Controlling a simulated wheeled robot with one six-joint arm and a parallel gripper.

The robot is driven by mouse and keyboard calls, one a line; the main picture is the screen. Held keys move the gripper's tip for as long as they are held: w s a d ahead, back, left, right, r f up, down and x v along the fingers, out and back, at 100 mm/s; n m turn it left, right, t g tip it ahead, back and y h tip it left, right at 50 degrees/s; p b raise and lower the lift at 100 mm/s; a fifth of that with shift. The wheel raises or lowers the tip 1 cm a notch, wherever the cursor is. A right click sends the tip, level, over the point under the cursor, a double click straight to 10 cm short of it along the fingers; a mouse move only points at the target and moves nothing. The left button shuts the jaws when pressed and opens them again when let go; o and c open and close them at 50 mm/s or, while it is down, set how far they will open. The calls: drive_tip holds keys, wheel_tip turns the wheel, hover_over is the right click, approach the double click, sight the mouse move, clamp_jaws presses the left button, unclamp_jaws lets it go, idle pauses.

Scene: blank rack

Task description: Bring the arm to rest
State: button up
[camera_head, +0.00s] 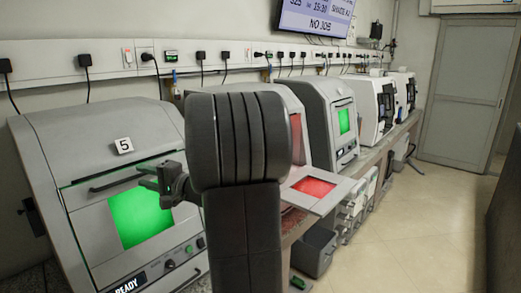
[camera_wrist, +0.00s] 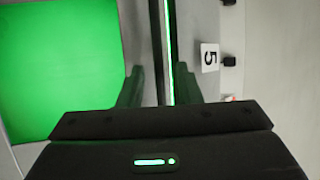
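My gripper (camera_head: 160,181) is in front of the grey machine marked 5 (camera_head: 75,137), near the right part of its door handle (camera_head: 115,182). In the wrist view my gripper (camera_wrist: 160,88) has its two dark fingers apart, with a clear gap between them. A dark strip with a bright green-lit line runs behind that gap. No held object shows between the fingers. My dark arm covers the middle of the head view and hides part of the machines behind it.
Machine 5 has a green window (camera_head: 141,215) and reads READY. Behind my arm, another machine has a lowered door with a red window (camera_head: 315,187). More machines line the wall bench. A grey bin (camera_head: 315,250) stands below. Open floor (camera_head: 420,230) lies to the right.

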drive_tip(key=shift+w+a, duration=0.2)
drive_tip(key=shift+a, duration=0.5)
